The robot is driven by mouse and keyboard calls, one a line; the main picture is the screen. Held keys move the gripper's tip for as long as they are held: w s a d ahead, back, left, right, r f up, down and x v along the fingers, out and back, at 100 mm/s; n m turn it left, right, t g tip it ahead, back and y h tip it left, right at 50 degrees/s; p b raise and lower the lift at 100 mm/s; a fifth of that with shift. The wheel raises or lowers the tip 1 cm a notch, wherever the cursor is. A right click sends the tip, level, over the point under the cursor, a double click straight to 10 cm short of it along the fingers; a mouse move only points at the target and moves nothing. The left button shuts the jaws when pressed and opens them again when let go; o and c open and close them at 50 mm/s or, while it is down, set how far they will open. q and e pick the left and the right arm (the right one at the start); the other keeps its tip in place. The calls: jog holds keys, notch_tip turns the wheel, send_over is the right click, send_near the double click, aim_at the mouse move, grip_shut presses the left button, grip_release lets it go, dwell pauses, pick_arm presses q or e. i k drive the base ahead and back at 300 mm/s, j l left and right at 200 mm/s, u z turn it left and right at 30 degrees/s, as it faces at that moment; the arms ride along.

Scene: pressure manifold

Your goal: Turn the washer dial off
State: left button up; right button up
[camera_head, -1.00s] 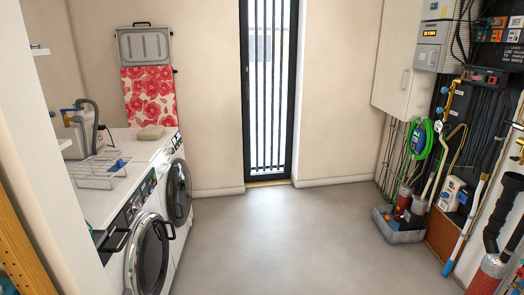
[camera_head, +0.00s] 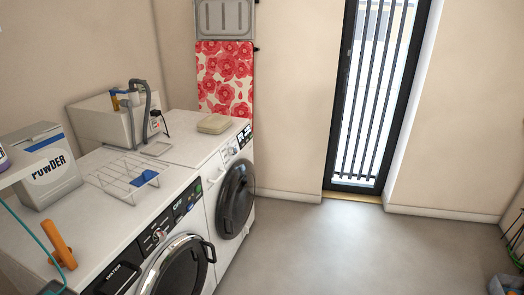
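Two white front-loading machines stand side by side at the left. The near machine (camera_head: 135,252) has a dark control panel with a round dial (camera_head: 158,237) and lettering that seems to read OFF beside it. Its dark round door (camera_head: 180,272) is cut by the bottom edge. The far machine (camera_head: 212,195) has a dark round door (camera_head: 236,200) and a small dial (camera_head: 231,151) beside its black panel (camera_head: 244,136). The dial pointers are too small to read, and I cannot tell for sure which machine is the washer. Neither gripper is in view.
A powder box (camera_head: 45,165), a wire rack (camera_head: 122,178) with a blue item, and a beige block (camera_head: 214,124) sit on the machine tops. An ironing board (camera_head: 225,78) leans on the wall.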

aim_at(231, 151)
jog(key=i+l+u, duration=0.35)
jog(key=i+l, duration=0.25)
jog(key=l, duration=0.15)
jog(key=i+l+u, duration=0.1)
jog(key=i+l, duration=0.15)
jog(key=l, duration=0.15)
